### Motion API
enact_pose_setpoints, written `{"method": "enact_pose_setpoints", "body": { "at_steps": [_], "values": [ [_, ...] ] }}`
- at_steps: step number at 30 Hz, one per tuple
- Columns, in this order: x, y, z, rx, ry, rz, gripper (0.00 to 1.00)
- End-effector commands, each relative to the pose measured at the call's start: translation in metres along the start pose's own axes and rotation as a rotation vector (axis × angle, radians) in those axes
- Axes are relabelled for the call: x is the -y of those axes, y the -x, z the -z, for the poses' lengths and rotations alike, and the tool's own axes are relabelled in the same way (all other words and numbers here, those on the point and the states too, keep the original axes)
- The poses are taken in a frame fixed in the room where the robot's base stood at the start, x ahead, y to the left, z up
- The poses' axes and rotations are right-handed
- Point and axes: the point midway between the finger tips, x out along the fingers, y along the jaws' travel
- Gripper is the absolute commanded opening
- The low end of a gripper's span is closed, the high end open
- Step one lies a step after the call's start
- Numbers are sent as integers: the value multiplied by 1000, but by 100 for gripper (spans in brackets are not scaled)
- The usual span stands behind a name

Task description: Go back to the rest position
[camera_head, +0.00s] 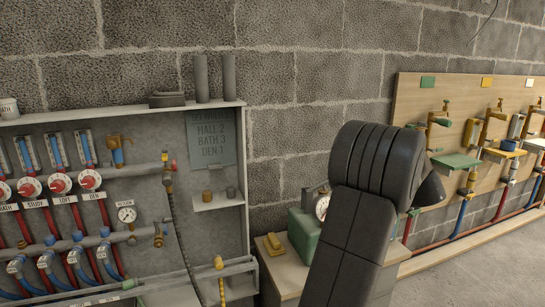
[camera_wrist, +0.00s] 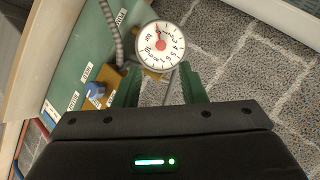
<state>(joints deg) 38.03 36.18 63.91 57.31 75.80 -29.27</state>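My gripper (camera_wrist: 160,82) shows in the wrist view with its two green fingers apart and nothing clearly held between them. A round white pressure gauge (camera_wrist: 160,45) with a red centre lies just beyond the fingertips. I cannot tell whether the fingers touch its fitting. The gauge belongs with a green box (camera_wrist: 85,65) that carries labels, a grey hose and a blue knob on a yellow-brown block. In the head view my dark arm stands in front of the green box (camera_head: 303,235) on a low cabinet. The gripper itself is hidden there.
An open manifold cabinet (camera_head: 218,130) with pipes, red-and-white dials and a gauge hangs on the left. A wooden board (camera_head: 410,100) with taps and coloured pipes is on the right wall. The low cabinet top (camera_head: 280,270) holds a small yellow item. Grey floor shows at right.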

Motion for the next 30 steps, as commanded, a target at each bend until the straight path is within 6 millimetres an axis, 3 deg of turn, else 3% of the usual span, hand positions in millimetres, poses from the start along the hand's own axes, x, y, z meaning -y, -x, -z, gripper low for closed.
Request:
{"method": "enact_pose_setpoints", "body": {
  "at_steps": [14,30],
  "values": [
    [-1,-100,-1,-1,1,1,37],
    [-3,-94,0,-3,-771,315,37]
  ]
}}
